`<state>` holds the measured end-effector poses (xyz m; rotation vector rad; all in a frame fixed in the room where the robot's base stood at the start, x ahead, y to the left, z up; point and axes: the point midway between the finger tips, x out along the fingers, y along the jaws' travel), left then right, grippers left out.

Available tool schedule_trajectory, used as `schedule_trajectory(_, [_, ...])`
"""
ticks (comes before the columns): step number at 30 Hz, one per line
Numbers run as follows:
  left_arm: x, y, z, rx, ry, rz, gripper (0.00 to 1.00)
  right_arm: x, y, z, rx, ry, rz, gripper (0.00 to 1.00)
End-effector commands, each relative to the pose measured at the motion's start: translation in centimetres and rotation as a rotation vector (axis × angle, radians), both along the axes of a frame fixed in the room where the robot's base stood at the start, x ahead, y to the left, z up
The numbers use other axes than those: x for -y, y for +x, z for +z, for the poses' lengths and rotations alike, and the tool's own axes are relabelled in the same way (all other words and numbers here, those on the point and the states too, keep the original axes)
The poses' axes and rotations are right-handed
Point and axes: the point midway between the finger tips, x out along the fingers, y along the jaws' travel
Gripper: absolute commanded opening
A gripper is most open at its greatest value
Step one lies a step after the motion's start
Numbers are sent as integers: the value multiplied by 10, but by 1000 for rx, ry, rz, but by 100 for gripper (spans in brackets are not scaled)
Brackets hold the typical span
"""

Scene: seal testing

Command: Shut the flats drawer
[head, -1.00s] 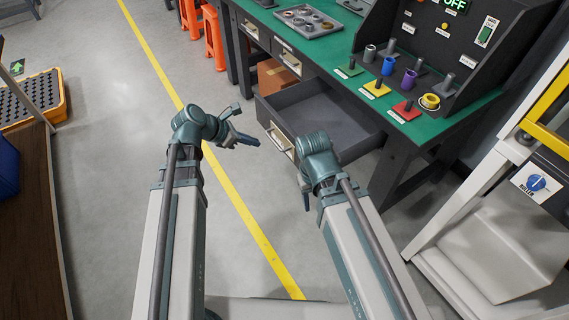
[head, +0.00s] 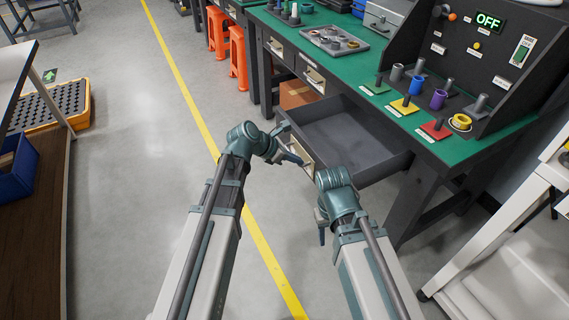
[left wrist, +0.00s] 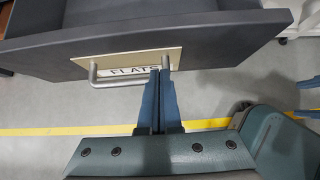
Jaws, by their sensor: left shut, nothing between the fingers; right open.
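The flats drawer (head: 350,135) is a dark grey drawer pulled out from under the green-topped bench, and it looks empty. Its front carries a pale plate with a metal handle, and the left wrist view shows the label FLATS (left wrist: 135,71) beside the handle (left wrist: 118,84). My left gripper (head: 303,168) is shut and empty, with its fingertips close to the drawer front by the handle; it also shows in the left wrist view (left wrist: 160,75). I cannot tell if they touch. My right gripper (head: 321,235) is open, lower and nearer, in front of the drawer's right part, pointing down.
The green bench top (head: 375,70) holds a grey tray (head: 334,40) and coloured stands with rings. Two closed drawers sit left of the open one. A cardboard box (head: 296,95) stands behind it. Orange stools (head: 238,58) are further back.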

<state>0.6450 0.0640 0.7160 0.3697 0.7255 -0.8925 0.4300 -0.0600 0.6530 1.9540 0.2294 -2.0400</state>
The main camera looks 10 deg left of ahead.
Motion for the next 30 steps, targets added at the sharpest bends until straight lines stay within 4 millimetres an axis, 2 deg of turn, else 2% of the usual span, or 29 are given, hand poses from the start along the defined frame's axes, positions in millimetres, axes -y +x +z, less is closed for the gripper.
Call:
schedule_trajectory(6, [15, 12, 2, 1, -1, 0, 0, 0, 0, 2, 0, 0, 0, 50])
schedule_trajectory(22, [21, 16, 2, -1, 0, -1, 0, 0, 0, 2, 0, 0, 0, 50])
schedule_trajectory(26, [35, 26, 1, 0, 0, -3, 0, 0, 0, 2, 0, 0, 0, 50])
schedule_trajectory(30, [63, 48, 1, 0, 0, -6, 0, 0, 0, 2, 0, 0, 0, 50])
